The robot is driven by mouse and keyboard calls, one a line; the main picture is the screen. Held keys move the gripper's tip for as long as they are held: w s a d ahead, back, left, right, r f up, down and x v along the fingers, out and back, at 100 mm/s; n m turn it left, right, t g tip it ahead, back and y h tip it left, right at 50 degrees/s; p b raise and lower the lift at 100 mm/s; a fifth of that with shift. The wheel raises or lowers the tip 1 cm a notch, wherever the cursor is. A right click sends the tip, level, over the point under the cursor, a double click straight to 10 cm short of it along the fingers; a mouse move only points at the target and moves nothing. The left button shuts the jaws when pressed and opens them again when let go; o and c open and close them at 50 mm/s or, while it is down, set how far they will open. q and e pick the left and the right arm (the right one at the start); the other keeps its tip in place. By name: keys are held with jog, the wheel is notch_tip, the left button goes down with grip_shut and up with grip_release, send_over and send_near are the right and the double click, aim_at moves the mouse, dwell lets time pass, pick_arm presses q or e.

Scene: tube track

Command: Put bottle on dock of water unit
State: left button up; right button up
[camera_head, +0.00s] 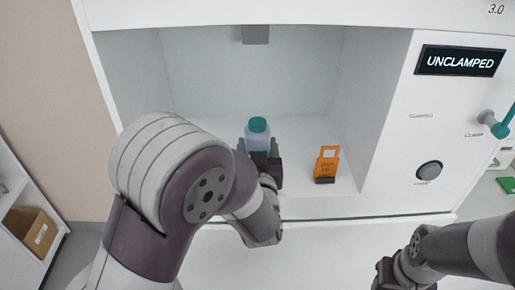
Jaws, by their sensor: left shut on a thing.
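A pale bottle with a teal cap (257,134) stands upright just inside the open bay of the white water unit (390,110). My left gripper (262,158) is shut on the bottle from the front and hides its lower part. I cannot tell whether the bottle's base touches the bay floor. The dock is not clearly seen; a grey block (255,34) hangs from the top of the bay, behind the bottle. My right gripper (385,276) is at the bottom right, in front of the unit, and its fingers are partly cut off by the frame edge.
An orange tag-like piece (327,165) stands on the bay floor right of the bottle. The panel has a display (460,61) reading UNCLAMPED, a round button (429,171) and a teal-handled lever (497,124). A cardboard box (30,232) sits on a shelf at left. The rear bay floor is clear.

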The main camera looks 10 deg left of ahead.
pick_arm(q)
jog(key=shift+s+d+r, duration=0.1)
jog(key=shift+s+r, duration=0.05)
jog(key=shift+s, duration=0.05)
jog(key=shift+f, duration=0.2)
jog(key=o, duration=1.2)
jog(key=shift+w, duration=0.1)
jog(key=shift+r, duration=0.2)
jog(key=b+v, duration=0.1)
jog(key=v, duration=1.1)
